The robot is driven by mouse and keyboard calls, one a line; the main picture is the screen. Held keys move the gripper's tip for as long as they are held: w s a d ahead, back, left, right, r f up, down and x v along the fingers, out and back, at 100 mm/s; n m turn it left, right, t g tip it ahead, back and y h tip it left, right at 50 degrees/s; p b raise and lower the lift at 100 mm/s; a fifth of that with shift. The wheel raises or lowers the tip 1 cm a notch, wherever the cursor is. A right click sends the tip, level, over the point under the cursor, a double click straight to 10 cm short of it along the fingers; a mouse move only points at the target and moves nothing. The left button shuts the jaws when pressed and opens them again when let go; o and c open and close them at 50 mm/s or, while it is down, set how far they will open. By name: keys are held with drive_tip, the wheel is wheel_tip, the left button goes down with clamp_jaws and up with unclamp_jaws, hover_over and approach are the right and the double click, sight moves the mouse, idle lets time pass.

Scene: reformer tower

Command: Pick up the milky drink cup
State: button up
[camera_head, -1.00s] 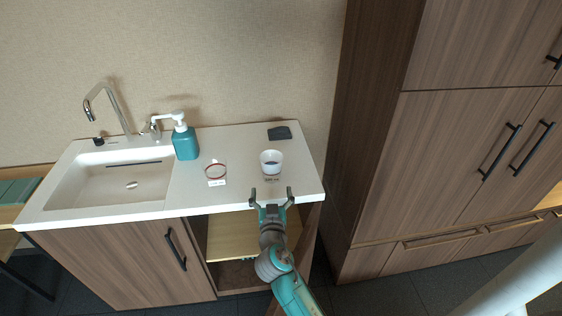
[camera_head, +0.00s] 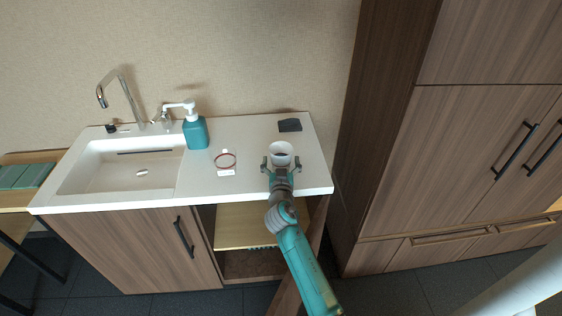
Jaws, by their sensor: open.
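A white cup (camera_head: 281,149), likely the milky drink cup, stands upright on the right part of the white counter. Its lower front is partly hidden by my gripper. My gripper (camera_head: 281,162) is open, with one fingertip to the left of the cup and one to the right. The frame is too small to tell whether the fingers touch it.
A clear vessel with a red ring (camera_head: 225,160) and a small white label stand left of the cup. A teal pump bottle (camera_head: 195,133) is farther left, beside the sink (camera_head: 120,172). A dark object (camera_head: 289,125) lies behind the cup. A tall wooden cabinet (camera_head: 470,150) rises at the right.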

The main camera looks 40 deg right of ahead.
drive_tip(key=c, duration=1.3)
drive_tip(key=shift+s+r, duration=0.1)
drive_tip(key=shift+s+a+r, duration=0.45)
drive_tip(key=shift+s+r, duration=0.05)
drive_tip(key=shift+r, duration=0.15)
drive_tip(key=s+a+r, duration=0.6)
drive_tip(key=s+a, duration=0.2)
drive_tip(key=s, duration=0.1)
drive_tip(key=shift+s+r, duration=0.25)
drive_tip(key=shift+s, duration=0.05)
